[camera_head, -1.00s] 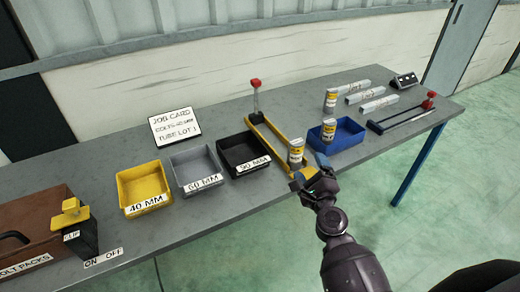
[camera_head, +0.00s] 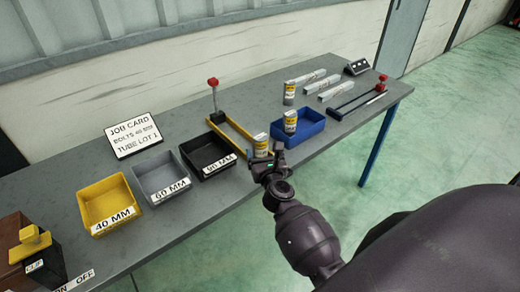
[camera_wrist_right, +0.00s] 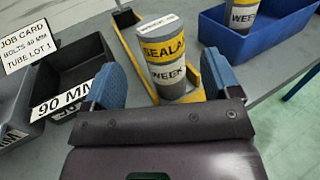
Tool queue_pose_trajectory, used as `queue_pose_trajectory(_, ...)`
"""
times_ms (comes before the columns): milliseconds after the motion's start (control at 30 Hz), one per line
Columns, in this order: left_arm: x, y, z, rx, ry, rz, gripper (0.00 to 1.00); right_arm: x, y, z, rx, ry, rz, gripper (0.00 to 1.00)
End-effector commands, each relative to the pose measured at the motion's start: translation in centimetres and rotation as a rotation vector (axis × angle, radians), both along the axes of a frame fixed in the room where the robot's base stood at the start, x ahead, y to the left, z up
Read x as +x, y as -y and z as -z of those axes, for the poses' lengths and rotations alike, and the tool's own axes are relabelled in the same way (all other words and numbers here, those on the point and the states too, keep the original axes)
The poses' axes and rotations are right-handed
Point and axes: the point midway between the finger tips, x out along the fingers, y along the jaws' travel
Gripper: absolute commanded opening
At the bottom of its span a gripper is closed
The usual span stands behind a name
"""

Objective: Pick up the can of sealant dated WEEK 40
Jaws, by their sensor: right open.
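The nearest can (camera_head: 260,145) stands at the yellow frame's near end. A second can (camera_head: 290,121) is in the blue tray (camera_head: 311,130), and a third can (camera_head: 289,92) stands behind it. My right gripper (camera_head: 267,160) is open at the nearest can. In the right wrist view this can (camera_wrist_right: 165,60) is upright, ahead between the blue fingers, reading "SEALA" and "WEEK". The week number cannot be read on any can. My left gripper is out of view.
The yellow frame (camera_head: 240,134) carries a red-topped post. A black 90 MM bin (camera_head: 208,155), grey 60 MM bin (camera_head: 161,177) and yellow 40 MM bin (camera_head: 106,203) stand to its left. A job card (camera_head: 133,136) is behind them. Long boxes (camera_head: 335,90) lie at the back right.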

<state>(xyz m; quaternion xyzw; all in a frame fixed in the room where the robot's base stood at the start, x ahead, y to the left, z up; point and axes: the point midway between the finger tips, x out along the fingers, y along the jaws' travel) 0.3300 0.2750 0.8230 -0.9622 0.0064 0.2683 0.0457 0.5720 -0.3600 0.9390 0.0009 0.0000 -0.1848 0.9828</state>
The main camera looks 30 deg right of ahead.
Motion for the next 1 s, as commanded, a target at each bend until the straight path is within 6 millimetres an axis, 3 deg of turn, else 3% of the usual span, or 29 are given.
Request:
queue_pose_trajectory(467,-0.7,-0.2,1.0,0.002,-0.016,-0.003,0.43,4.5,2.0,0.1,-0.002,0.000,-0.001,0.82)
queue_pose_trajectory(767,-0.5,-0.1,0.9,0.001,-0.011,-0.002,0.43,5.0,2.2,0.1,-0.002,-0.002,-0.001,0.82)
queue_pose_trajectory(800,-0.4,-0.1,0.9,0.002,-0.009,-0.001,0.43,5.0,2.2,0.1,-0.002,-0.001,-0.001,0.81)
queue_pose_trajectory(1000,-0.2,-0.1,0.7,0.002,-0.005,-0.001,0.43,5.0,2.2,0.1,-0.002,-0.001,-0.001,0.50)
